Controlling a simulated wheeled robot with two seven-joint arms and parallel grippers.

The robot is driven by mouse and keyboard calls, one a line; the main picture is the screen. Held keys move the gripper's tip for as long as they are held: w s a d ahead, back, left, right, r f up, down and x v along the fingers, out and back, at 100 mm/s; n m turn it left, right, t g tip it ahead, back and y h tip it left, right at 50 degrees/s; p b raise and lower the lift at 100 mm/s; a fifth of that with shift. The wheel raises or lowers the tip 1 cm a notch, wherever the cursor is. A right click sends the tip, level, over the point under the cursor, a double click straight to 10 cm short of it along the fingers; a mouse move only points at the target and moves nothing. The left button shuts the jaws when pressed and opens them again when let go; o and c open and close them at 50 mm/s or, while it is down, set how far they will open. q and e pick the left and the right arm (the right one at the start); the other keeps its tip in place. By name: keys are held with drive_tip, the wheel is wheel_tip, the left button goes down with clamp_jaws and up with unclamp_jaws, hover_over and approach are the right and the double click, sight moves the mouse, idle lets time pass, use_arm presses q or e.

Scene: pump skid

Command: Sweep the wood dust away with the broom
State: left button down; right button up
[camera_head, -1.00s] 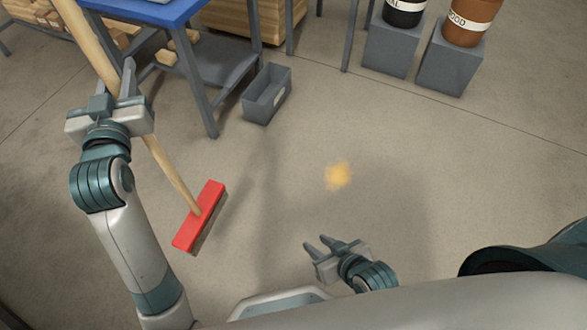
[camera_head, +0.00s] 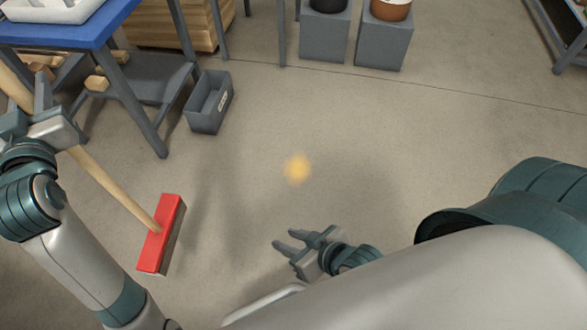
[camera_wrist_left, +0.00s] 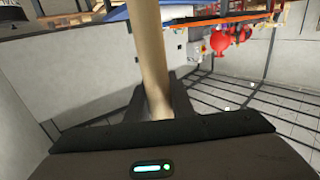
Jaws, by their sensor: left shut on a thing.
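The wood dust (camera_head: 297,168) is a small yellow-orange patch on the concrete floor in the middle of the head view. The broom has a red head (camera_head: 161,234) with dark bristles, left of the dust and apart from it, and a pale wooden handle (camera_head: 112,186). My left gripper (camera_head: 42,105) is shut on the handle, well above the head. In the left wrist view the handle (camera_wrist_left: 150,55) runs between the fingers. My right gripper (camera_head: 285,243) is open and empty, below the dust in the picture; its two fingers are spread.
A grey bin (camera_head: 209,101) stands on the floor beside the blue-topped table (camera_head: 85,32). Two grey blocks (camera_head: 325,42) bearing containers stand at the back. A shelf edge (camera_head: 566,40) is at the far right. The floor around the dust is clear.

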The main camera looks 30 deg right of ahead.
sight(75, 154)
use_arm(q)
drive_tip(key=s+f, duration=0.2)
drive_tip(key=f, duration=0.2)
drive_tip(key=s+f, duration=0.2)
drive_tip(key=f, duration=0.1)
drive_tip(key=s+f, duration=0.2)
drive_tip(key=f, duration=0.2)
drive_tip(key=shift+s+f, duration=0.15)
drive_tip(key=shift+f, duration=0.2)
drive_tip(key=shift+s+f, duration=0.3)
drive_tip(key=shift+f, duration=0.05)
drive_tip(key=shift+d, duration=0.1)
